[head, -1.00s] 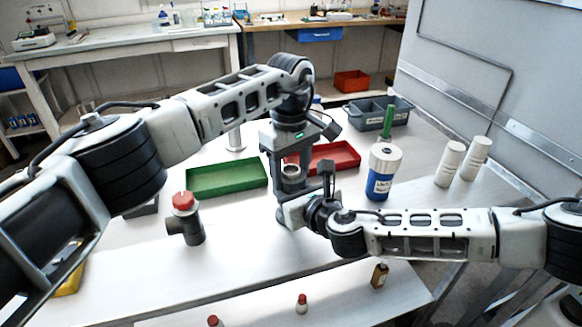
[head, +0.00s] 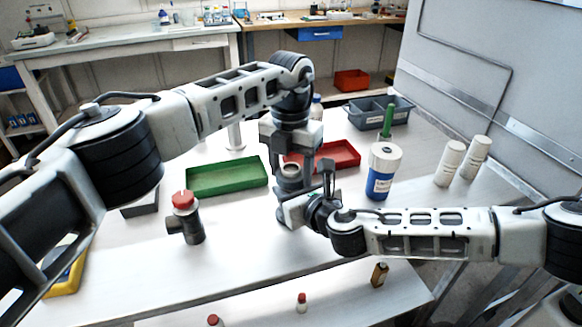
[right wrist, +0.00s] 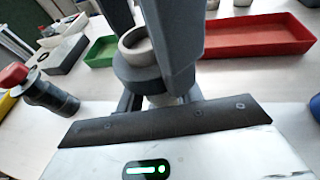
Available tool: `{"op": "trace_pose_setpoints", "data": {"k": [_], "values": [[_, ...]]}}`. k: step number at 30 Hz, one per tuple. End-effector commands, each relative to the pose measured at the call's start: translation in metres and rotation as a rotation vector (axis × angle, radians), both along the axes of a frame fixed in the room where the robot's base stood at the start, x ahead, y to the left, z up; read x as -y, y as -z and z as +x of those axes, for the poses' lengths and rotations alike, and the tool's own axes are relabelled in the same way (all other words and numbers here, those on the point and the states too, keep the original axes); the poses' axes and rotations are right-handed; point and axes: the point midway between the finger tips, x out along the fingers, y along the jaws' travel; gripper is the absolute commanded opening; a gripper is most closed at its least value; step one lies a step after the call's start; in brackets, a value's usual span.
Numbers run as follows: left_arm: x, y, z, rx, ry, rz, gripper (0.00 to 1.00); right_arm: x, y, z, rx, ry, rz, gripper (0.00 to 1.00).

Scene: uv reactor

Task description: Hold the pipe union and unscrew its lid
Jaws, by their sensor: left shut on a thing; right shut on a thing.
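The pipe union (head: 291,172) is a short upright grey fitting with a pale open ring at its top, near the middle of the table. In the right wrist view its pale ring (right wrist: 137,47) and darker grey collar (right wrist: 134,76) show. My left gripper (head: 295,166) comes down from above and is shut on the lid, the upper part, with its fingers on either side. My right gripper (head: 289,193) is low, shut on the union's body from the side; its fingers (right wrist: 160,101) partly show in the wrist view. Most of the lower body is hidden.
A grey tee fitting with a red cap (head: 186,221) stands to the left. A green tray (head: 228,190) and a red tray (head: 346,166) lie behind. A blue-and-white bottle (head: 382,182) and two white cylinders (head: 450,165) stand right.

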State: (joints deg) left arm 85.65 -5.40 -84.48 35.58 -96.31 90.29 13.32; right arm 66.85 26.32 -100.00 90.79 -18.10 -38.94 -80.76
Motion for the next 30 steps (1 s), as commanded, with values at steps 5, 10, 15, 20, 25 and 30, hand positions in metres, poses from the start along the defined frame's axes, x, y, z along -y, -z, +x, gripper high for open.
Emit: {"op": "trace_pose_setpoints", "data": {"k": [5, 10, 15, 20, 25, 30], "values": [[0.0000, -0.0012, 0.0011, 0.001, -0.467, 0.004, 0.28, -0.0035, -0.0009, -0.0021, 0.000, -0.010, 0.001, 0.00], [-0.0003, -0.0015, 0.0013, -0.003, -0.816, 0.010, 0.28, -0.0038, -0.0008, -0.0024, 0.000, -0.011, 0.002, 0.00], [-0.0003, -0.0016, 0.0013, -0.004, -0.932, 0.011, 0.28, -0.0040, -0.0007, -0.0025, 0.000, -0.011, 0.002, 0.00], [-0.0004, -0.0018, 0.0015, -0.003, -0.934, 0.011, 0.28, -0.0036, -0.0006, -0.0024, 0.000, -0.010, 0.002, 0.00], [-0.0004, -0.0018, 0.0013, -0.004, -0.932, 0.011, 0.28, -0.0032, -0.0004, -0.0022, 0.000, -0.009, 0.002, 0.00], [-0.0003, -0.0018, 0.0012, -0.004, -0.931, 0.011, 0.28, -0.0029, -0.0003, -0.0021, -0.001, -0.009, 0.002, 0.00]]}}
